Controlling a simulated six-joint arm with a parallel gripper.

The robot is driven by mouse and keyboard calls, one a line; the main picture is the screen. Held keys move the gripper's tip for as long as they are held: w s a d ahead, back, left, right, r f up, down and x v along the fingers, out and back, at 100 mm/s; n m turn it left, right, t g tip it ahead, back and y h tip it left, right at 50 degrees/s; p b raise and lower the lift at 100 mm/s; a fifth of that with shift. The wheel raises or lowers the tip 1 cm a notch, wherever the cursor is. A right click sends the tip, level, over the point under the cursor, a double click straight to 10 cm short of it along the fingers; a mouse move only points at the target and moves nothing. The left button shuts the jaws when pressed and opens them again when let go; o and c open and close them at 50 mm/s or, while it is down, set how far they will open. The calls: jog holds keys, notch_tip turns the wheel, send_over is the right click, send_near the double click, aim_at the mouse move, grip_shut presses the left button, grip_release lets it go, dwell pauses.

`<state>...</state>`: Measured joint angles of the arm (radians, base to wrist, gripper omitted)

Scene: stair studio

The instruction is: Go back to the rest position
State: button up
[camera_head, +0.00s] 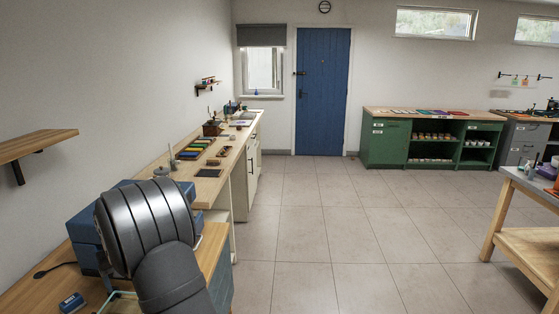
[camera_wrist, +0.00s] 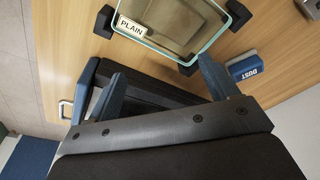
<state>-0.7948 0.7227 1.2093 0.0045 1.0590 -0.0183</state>
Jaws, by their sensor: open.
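My gripper (camera_wrist: 150,90) shows in the wrist view with its two blue-tipped fingers spread wide apart and nothing between them. It is over a wooden worktop (camera_wrist: 275,30). In the head view my arm is at the lower left, in front of the near worktop, and the gripper's fingers are hidden there. Beyond the fingers in the wrist view is a glass-edged box (camera_wrist: 175,22) with a label reading PLAIN and dark corner pieces. A blue block (camera_wrist: 244,68) labelled DUST lies to its right.
In the head view, a blue case (camera_head: 85,225) stands behind my arm. A wooden wall shelf (camera_head: 35,145) juts out at left. A long counter (camera_head: 215,165) with small items runs along the left wall. The tiled floor (camera_head: 330,220) is clear. A wooden table (camera_head: 530,210) is at right.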

jog(key=shift+w+d, duration=0.15)
jog(key=shift+d, duration=0.1)
jog(key=o, duration=0.5)
jog(key=shift+c, duration=0.2)
jog(key=shift+s+f, duration=0.3)
jog(key=shift+s, duration=0.1)
jog(key=s+d+t+y, duration=0.1)
jog(key=s, duration=0.1)
jog(key=s+d+f+t+y, duration=0.1)
jog(key=s, duration=0.1)
jog(key=s+d+t+y, duration=0.1)
jog(key=s+y, duration=0.1)
jog(key=shift+s+d+f+t, duration=0.15)
jog(key=shift+d+f+t, duration=0.1)
jog(key=shift+f+t, duration=0.15)
jog(key=s+d+r+t+y, duration=0.3)
jog(key=s+d+t+y, duration=0.1)
jog(key=s+d, duration=0.5)
jog(key=x, duration=1)
jog(key=shift+d+f, duration=0.1)
jog(key=shift+d, duration=0.05)
jog(key=shift+s, duration=0.1)
